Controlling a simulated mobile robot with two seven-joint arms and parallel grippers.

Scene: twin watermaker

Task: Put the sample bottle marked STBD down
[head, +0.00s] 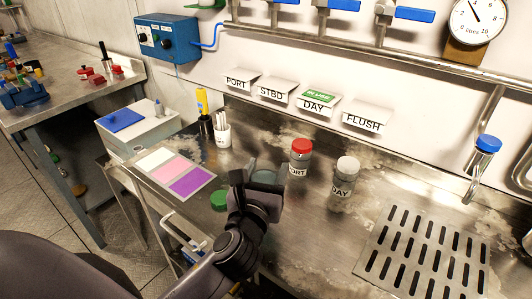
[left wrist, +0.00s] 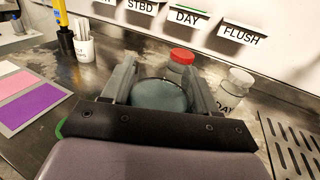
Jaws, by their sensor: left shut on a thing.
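My left gripper (head: 262,186) is shut on a clear, greenish round glass (left wrist: 160,95), seen between the two fingers in the left wrist view. It is probably the STBD sample bottle. Its glass also shows just behind the fingers in the head view (head: 266,169). Its label is hidden, and I cannot tell whether its base touches the bench. A green cap (head: 219,200) shows left of the gripper. The STBD sign (head: 271,93) is on the back wall. My right gripper is not in view.
A red-capped PORT bottle (head: 299,160) and a white-capped DAY bottle (head: 343,183) stand right of the gripper. A slotted drain plate (head: 425,250) lies at right on the steel bench (head: 315,232).

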